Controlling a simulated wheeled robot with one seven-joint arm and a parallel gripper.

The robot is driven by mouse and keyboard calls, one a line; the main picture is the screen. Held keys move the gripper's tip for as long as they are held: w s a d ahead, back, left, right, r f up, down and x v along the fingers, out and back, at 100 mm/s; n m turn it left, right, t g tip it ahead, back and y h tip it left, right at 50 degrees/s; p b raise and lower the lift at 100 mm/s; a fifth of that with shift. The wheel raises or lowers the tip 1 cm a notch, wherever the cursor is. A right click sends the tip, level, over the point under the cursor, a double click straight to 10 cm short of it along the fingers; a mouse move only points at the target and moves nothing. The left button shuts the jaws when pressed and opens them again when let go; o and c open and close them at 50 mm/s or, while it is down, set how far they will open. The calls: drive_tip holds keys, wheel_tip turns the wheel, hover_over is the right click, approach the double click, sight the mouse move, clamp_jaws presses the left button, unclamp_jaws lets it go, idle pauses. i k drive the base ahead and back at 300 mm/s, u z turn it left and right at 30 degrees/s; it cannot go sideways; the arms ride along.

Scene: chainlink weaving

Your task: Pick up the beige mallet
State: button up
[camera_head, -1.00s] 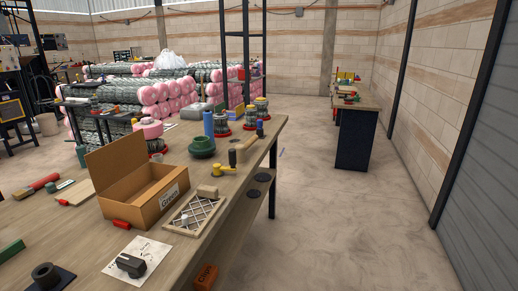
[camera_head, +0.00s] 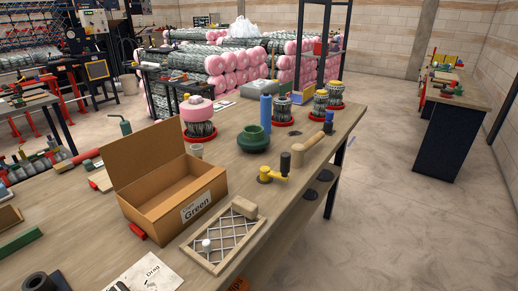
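A beige, stick-like piece (camera_head: 309,151) lies near the right edge of the workbench (camera_head: 345,118), between a yellow crank with a black grip (camera_head: 285,163) and a blue-capped item (camera_head: 328,124). It looks like the beige mallet, but its head is hard to make out. A beige block (camera_head: 244,207) rests on the corner of a framed mesh panel (camera_head: 187,247) nearer to me; I cannot tell whether it is part of a mallet. My gripper is not in view.
An open cardboard box labelled Green (camera_head: 165,220) stands left of the mesh panel. A green round pot (camera_head: 254,140), a blue cylinder (camera_head: 266,110) and wire spools on red bases (camera_head: 281,112) stand farther back. The floor right of the bench (camera_head: 400,220) is clear.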

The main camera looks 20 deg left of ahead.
sight(298, 151)
drive_tip(key=u, duration=0.6)
drive_tip(key=i, duration=0.9)
drive_tip(key=u, duration=0.55)
